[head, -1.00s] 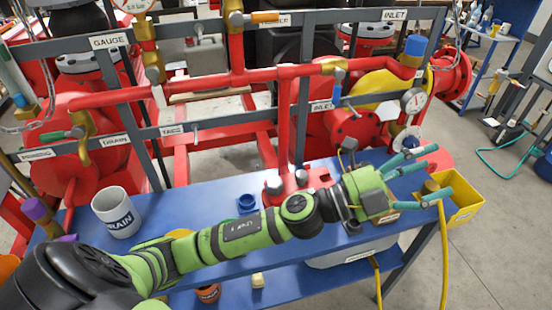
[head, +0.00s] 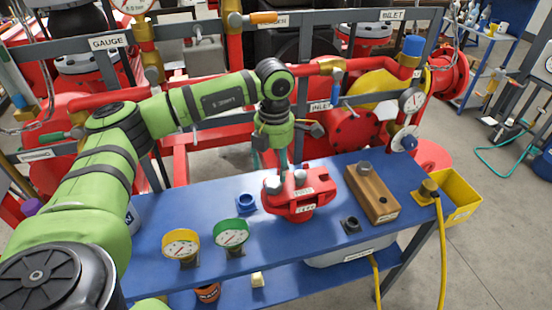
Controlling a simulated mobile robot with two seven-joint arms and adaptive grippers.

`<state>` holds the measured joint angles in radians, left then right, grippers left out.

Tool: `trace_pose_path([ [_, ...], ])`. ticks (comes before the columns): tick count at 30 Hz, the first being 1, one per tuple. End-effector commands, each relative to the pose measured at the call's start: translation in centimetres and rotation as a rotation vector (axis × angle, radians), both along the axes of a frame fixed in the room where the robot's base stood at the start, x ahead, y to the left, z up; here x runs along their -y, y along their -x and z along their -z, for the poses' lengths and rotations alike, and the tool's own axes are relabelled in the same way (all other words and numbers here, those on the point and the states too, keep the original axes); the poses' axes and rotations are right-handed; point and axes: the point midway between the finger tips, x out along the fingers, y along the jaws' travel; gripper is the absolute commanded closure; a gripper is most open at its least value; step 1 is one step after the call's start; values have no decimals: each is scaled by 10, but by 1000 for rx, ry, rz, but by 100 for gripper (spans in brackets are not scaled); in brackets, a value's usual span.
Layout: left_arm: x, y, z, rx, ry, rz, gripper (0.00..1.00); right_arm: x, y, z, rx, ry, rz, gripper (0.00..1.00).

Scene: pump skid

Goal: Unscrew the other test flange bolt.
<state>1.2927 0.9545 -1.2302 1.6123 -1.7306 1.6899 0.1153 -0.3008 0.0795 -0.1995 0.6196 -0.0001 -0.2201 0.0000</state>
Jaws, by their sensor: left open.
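The red test flange (head: 300,204) sits on the blue bench. Two grey bolt heads show on its top: the left bolt (head: 272,184) and the right bolt (head: 300,177). My left gripper (head: 280,160) is open and points down just behind and above the flange. My right gripper is not in view.
On the blue bench (head: 200,208) are a yellow gauge (head: 180,246), a green gauge (head: 232,234), a blue ring (head: 246,202) and a dark fitting (head: 351,225). A yellow bin (head: 460,191) hangs at the right end. Red pipes and grey rails stand close behind.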

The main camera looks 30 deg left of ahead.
Motion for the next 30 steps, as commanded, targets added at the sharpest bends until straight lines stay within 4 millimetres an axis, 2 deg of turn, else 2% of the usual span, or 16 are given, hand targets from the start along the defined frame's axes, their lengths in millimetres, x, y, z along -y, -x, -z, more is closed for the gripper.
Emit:
trace_pose_path([
  [6,1,2,31,-6,2,2,29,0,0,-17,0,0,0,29],
  [12,2,1,54,-4,5,3,29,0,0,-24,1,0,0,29],
  [23,2,1,61,-1,6,4,29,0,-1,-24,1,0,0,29],
  [24,2,1,61,-1,6,4,45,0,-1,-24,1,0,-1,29],
  [26,2,1,61,-1,6,4,69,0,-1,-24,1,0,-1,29],
  [27,2,1,61,-1,6,4,85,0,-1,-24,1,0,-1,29],
  [28,2,1,61,-1,6,4,91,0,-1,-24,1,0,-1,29],
  [30,2,1,61,-1,6,4,91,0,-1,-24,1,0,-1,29],
])
